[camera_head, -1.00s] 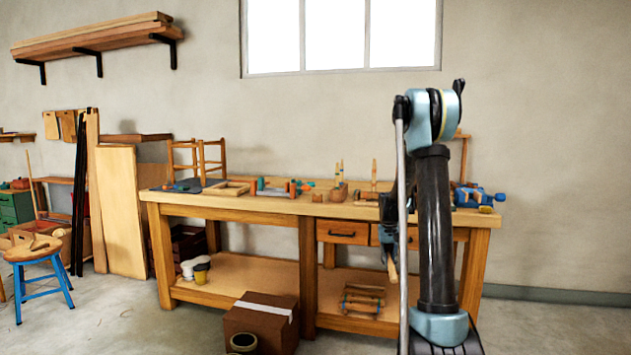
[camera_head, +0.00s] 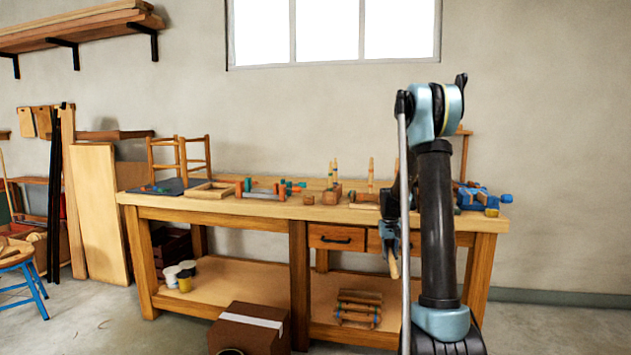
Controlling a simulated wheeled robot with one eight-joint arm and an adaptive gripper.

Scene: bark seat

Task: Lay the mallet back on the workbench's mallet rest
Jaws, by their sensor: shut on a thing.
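My gripper (camera_head: 391,238) is partly hidden behind my own arm, in front of the workbench's drawers. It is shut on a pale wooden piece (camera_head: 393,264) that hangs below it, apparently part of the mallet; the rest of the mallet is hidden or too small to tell. The workbench (camera_head: 225,207) stands ahead against the wall, its top bearing tools and wooden parts. I cannot make out which thing on it is the mallet rest; my arm covers part of the right side of the top.
A blue vise (camera_head: 477,198) sits at the bench's right end. Small chair frames (camera_head: 180,158) stand at its left. A cardboard box (camera_head: 250,332) is on the floor before the bench. A blue stool (camera_head: 22,270) stands far left. Floor at the right is clear.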

